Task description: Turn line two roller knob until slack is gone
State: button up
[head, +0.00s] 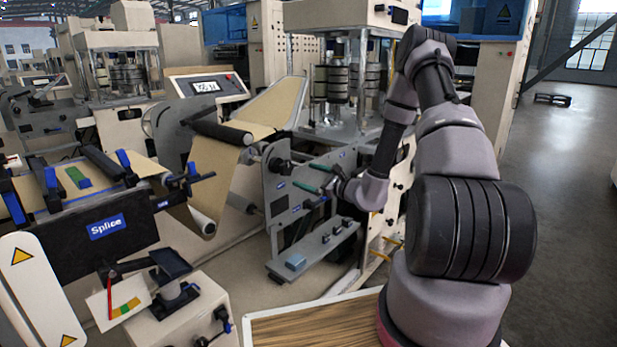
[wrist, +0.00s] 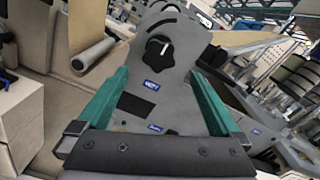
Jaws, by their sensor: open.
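A black lobed knob (wrist: 159,48) with a pale pointer mark sits on a grey side plate (wrist: 170,80) in the wrist view. The plate carries small blue labels; I cannot read a line number. In the head view a dark knob shows on the plate (head: 277,166). My gripper (wrist: 158,76) is open, its two green fingers spread either side of the knob's line, with a gap to it and nothing between them. In the head view my gripper (head: 307,178) points left at the plate. Brown kraft web (head: 228,170) hangs from a dark roller (head: 221,131) down to a lower roller (head: 203,222).
A grey shelf (head: 312,250) with small blocks juts out below my gripper. The splice table (head: 103,227) stands at the left. A wood-topped surface (head: 310,325) lies at the front. Open floor (head: 565,200) is at the right.

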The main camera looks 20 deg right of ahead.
aim_at(289, 169)
jog(key=shift+x, duration=4.9)
jog(key=shift+a, duration=0.1)
jog(key=c, duration=1.3)
jog(key=m, duration=0.4)
jog(key=shift+m, duration=0.4)
jog(key=m, duration=0.4)
jog(key=shift+m, duration=0.4)
jog(key=o, duration=1.3)
jog(key=shift+s, duration=0.1)
jog(key=v, duration=0.7)
